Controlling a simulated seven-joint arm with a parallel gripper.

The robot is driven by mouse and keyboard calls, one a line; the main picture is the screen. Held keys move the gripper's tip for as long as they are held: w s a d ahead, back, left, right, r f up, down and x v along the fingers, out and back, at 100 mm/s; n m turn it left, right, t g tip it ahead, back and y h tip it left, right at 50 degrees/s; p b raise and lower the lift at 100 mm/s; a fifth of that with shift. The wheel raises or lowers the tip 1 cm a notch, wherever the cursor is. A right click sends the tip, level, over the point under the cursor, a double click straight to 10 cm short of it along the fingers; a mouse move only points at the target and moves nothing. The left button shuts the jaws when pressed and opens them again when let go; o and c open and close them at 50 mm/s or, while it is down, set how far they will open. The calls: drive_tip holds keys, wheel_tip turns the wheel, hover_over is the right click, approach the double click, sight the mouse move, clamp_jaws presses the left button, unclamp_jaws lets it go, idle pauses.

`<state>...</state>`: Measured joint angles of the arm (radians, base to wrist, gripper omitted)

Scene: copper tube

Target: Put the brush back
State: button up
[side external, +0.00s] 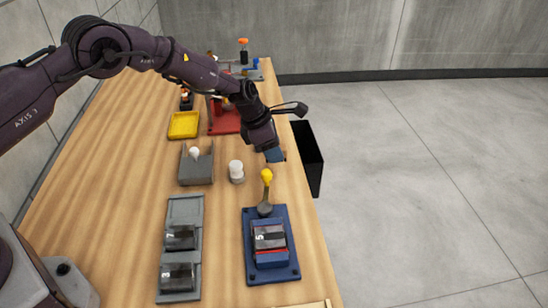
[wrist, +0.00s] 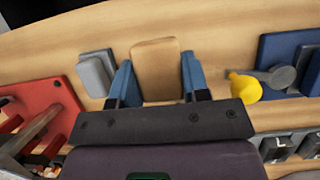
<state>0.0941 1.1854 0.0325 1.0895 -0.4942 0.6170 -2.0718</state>
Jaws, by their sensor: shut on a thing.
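My gripper (wrist: 157,75) has two blue fingers shut on a tan, wood-coloured block (wrist: 156,62), which I take to be the brush. Its bristles are not visible. In the side external view my gripper (side external: 275,155) points down over the table's right part, beyond the yellow-knobbed lever, and the held block is mostly hidden there. A small stepped grey block (wrist: 97,72) lies left of the fingers in the wrist view. I cannot tell whether it is the brush's resting place. How high the held block is above the table is unclear.
The yellow-knobbed lever (side external: 266,177) on a blue base (side external: 286,274) stands close by. A white cylinder (side external: 236,170), grey holder (side external: 196,170), grey fixture (side external: 180,260), yellow tray (side external: 184,125) and red fixture (side external: 222,120) surround the area. A black bin (side external: 307,160) is at the table's right edge.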

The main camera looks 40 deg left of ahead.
drive_tip(key=shift+w+f, duration=0.2)
drive_tip(key=shift+f, duration=1.55)
drive_tip(key=shift+f, duration=0.1)
drive_tip(key=o, duration=0.9)
